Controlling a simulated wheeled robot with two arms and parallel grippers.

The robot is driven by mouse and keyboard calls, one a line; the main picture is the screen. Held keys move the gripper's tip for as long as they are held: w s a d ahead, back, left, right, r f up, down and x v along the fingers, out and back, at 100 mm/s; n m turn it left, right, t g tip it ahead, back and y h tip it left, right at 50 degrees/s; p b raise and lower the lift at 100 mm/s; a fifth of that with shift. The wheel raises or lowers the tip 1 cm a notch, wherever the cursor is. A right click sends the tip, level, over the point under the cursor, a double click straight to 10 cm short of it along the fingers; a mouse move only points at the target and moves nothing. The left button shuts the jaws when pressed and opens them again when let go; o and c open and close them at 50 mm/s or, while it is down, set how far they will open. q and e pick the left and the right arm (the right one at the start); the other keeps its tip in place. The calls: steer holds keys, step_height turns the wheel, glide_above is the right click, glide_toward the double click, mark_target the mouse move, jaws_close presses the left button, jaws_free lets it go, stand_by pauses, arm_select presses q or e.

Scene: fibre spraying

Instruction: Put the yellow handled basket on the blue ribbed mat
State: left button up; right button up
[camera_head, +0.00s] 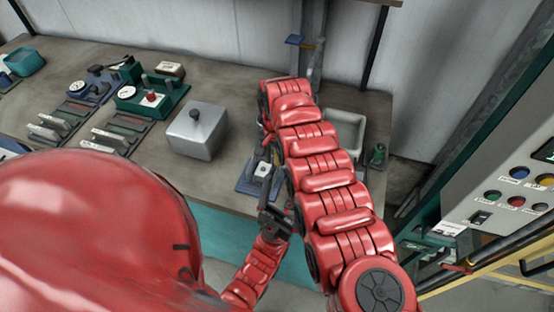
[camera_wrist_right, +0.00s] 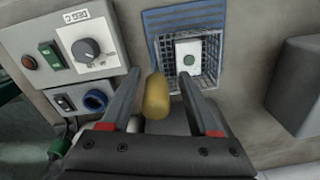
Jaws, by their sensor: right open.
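The basket is a grey wire mesh one (camera_wrist_right: 210,66) with a white block with a green dot inside. Its yellow handle (camera_wrist_right: 156,97) shows between the fingers of my right gripper (camera_wrist_right: 160,82), which is open. The blue ribbed mat (camera_wrist_right: 165,22) shows beside and behind the basket; whether the basket rests on it I cannot tell. In the head view, part of the mat (camera_head: 246,186) shows near the table's front edge, while my right arm hides most of the basket and the right gripper. My left gripper (camera_head: 275,216) is low by the table's front edge, its jaws unclear.
A grey metal box with a knob (camera_head: 197,132) stands left of the mat. Gauges and switch units (camera_head: 150,97) fill the table's left. A button panel (camera_head: 515,190) is at far right.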

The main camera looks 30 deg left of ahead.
steer(key=shift+s+a+r, duration=0.1)
steer(key=shift+r, duration=0.45)
steer(key=shift+r+b, duration=0.35)
steer(key=shift+r, duration=0.45)
step_height(320, 180, up, 7)
steer(key=b, duration=0.3)
steer(key=shift+f, duration=0.1)
step_height(320, 180, up, 2)
steer(key=shift+p, duration=0.95)
steer(key=shift+r, duration=0.35)
